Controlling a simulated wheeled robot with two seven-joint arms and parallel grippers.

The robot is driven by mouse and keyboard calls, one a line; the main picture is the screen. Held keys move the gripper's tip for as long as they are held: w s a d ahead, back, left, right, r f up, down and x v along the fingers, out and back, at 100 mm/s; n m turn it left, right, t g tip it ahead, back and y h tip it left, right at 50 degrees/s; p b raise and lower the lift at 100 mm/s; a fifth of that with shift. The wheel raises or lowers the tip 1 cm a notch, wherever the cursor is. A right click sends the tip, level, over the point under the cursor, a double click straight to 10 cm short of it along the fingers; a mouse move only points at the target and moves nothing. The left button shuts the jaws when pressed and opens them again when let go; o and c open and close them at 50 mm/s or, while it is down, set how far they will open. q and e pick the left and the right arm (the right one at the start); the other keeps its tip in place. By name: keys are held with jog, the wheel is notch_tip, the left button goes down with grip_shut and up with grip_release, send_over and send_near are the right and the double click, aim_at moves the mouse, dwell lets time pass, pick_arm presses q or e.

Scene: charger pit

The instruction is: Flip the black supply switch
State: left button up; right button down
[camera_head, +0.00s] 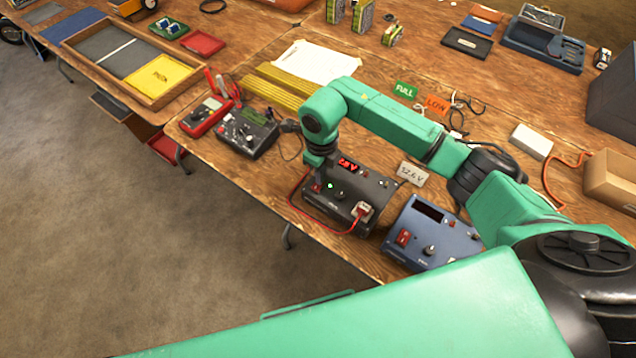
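The black supply (345,212) sits near the table's front edge, with a lit red display (347,165) and a green light (330,186). A red switch (316,188) shows at the left of its panel, partly covered by my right gripper. My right gripper (318,178) points down over that left end, at or just above the switch; I cannot tell whether it touches. Its fingers are dark and small here, so open or shut is unclear. A red cable runs from the supply's left side to a plug (363,210) at its right. My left gripper is not in view.
A blue supply (428,235) with a red switch stands right of the black one. A dark meter box (246,132) and red meter (205,116) stand left. My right forearm spans above the table. An open cardboard box (612,180) sits right.

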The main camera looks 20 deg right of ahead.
jog(key=shift+f, duration=0.1)
jog(key=shift+r+p, duration=2.2)
jog(key=shift+r, duration=1.3)
jog(key=shift+r, duration=0.1)
